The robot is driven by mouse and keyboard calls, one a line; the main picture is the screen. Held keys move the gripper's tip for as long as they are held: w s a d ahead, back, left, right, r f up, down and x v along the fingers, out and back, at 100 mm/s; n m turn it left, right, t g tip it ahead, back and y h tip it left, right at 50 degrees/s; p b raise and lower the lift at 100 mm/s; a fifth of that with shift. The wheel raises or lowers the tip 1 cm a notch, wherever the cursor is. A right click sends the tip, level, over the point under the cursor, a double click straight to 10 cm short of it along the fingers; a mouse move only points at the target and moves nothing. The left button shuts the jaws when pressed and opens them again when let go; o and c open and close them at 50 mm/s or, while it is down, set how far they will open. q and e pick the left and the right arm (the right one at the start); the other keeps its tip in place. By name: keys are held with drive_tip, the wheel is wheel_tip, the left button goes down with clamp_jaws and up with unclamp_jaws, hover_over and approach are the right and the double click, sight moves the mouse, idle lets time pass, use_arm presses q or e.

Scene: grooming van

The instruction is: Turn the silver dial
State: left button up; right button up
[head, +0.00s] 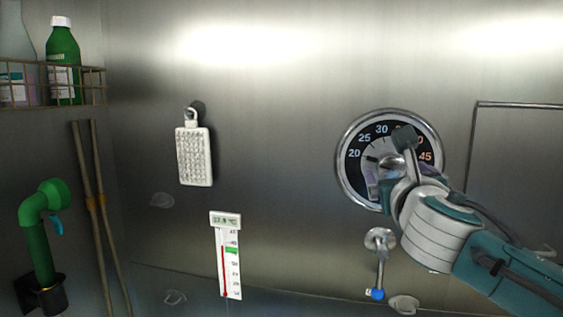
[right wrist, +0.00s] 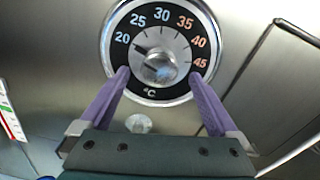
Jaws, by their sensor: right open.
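The silver dial (head: 391,165) is a round knob at the centre of a black temperature gauge (head: 363,141) with a chrome rim on the metal wall. My left gripper is not in view.
A lever with a blue tip (head: 379,270) is mounted below the gauge. A thermometer (head: 229,256) and a white brush (head: 194,156) hang to the left. A green sprayer (head: 42,235) and a bottle rack (head: 85,88) are at far left. The wall between brush and gauge is clear.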

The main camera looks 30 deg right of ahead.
sight(393, 168)
drive_tip(key=shift+x, duration=2.45)
drive_tip(key=shift+c, duration=0.2)
drive_tip(key=c, duration=1.3)
